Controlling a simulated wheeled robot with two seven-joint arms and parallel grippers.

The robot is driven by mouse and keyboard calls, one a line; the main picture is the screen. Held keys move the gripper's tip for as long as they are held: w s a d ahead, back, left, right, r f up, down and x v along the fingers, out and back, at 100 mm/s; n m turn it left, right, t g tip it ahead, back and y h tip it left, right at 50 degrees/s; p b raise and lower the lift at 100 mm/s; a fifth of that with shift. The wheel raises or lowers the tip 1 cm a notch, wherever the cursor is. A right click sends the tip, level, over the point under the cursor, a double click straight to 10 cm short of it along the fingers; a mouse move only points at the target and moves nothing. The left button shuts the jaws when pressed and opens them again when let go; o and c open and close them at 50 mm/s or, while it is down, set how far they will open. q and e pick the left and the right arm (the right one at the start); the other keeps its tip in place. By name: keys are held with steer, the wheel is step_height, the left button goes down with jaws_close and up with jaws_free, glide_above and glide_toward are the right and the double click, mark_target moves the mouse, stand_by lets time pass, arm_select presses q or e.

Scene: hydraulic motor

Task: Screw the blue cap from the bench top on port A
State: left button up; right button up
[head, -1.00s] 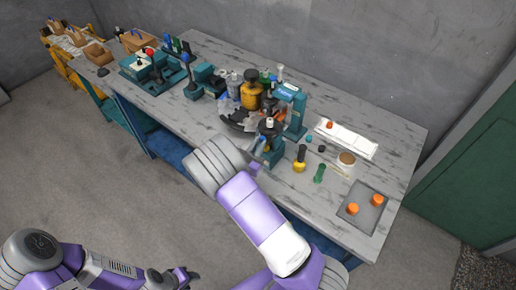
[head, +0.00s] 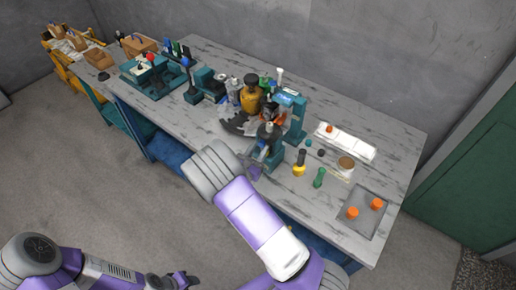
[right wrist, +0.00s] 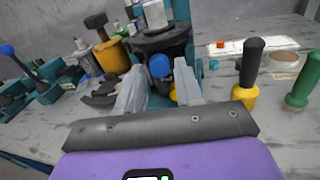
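A blue cap (right wrist: 159,66) sits between the fingertips of my right gripper (right wrist: 160,78) in the right wrist view. The fingers appear closed on its sides. In the head view my right gripper (head: 256,168) is at the front of the teal fixture (head: 272,156) that bears a dark motor body. That dark body (right wrist: 163,40) stands just beyond the cap in the right wrist view. I cannot make out port A or whether the cap touches it. My left gripper (head: 183,280) is low over the floor, away from the bench, and its fingers are too small to read.
A yellow-based black-handled tool (head: 300,163) and a green tool (head: 319,178) stand to the right. Small teal (head: 308,143) and black (head: 321,153) caps lie behind them. A grey tray (head: 364,211) with orange caps is at the bench's right end.

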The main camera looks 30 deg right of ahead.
steer(key=n+p, duration=0.1)
steer(key=n, duration=0.1)
steer(key=n+p, duration=0.4)
steer(key=shift+r, duration=0.35)
steer(key=n+p, duration=0.1)
steer(key=n, duration=0.1)
steer(key=shift+f+n, duration=0.15)
steer(key=shift+n, duration=0.25)
steer(key=shift+f, duration=0.2)
steer(key=shift+p, duration=0.3)
steer(key=shift+r, duration=0.1)
